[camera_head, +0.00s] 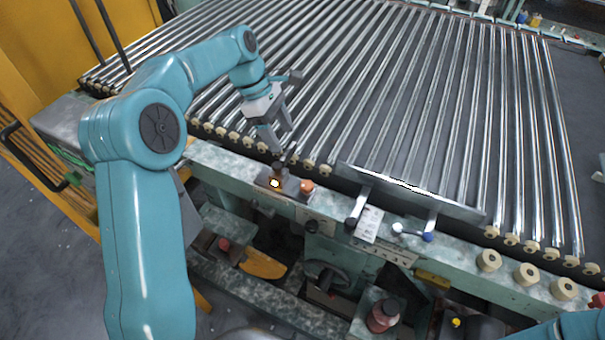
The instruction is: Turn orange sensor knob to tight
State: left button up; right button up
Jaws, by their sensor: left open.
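My left gripper (281,140) is open and empty. It points down over the ends of the rollers, above and slightly left of the knob in the picture, and looks apart from it. The knob's turn position is too small to read. Part of my right arm shows at the lower right corner; its gripper is out of view.
A bed of long metal rollers (400,90) fills the back. A metal bar (410,194) with black and blue-tipped levers stands right of the knob. Several cream round knobs (488,260) line the rail at right. Red knobs (382,315) sit lower down. A yellow panel (45,50) stands at left.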

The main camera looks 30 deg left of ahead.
pick_arm(q)
notch_tip(320, 180, down, 2)
jog(key=s+d, duration=0.1)
jog(key=d, duration=0.2)
jog(key=p, duration=0.1)
send_near(306, 185)
notch_tip(306, 185, down, 2)
jog(key=x, duration=0.3)
jog(key=d+p+x, duration=0.1)
jog(key=x, duration=0.2)
jog(key=shift+r, duration=0.15)
jog(key=shift+w+f, duration=0.3)
jog(key=shift+f, duration=0.2)
jog(key=shift+s+d+r, duration=0.1)
jog(key=shift+d, duration=0.05)
jog(key=shift+s, duration=0.1)
jog(key=shift+c, duration=1.2)
jog(key=c, duration=0.8)
pick_arm(e)
jog(key=shift+s+d+r, duration=0.2)
jog(key=shift+d+r, duration=0.05)
jog(key=shift+r, duration=0.3)
jog(key=shift+s+d+r, duration=0.15)
jog(key=shift+d+r, duration=0.05)
jog(key=shift+r, duration=0.35)
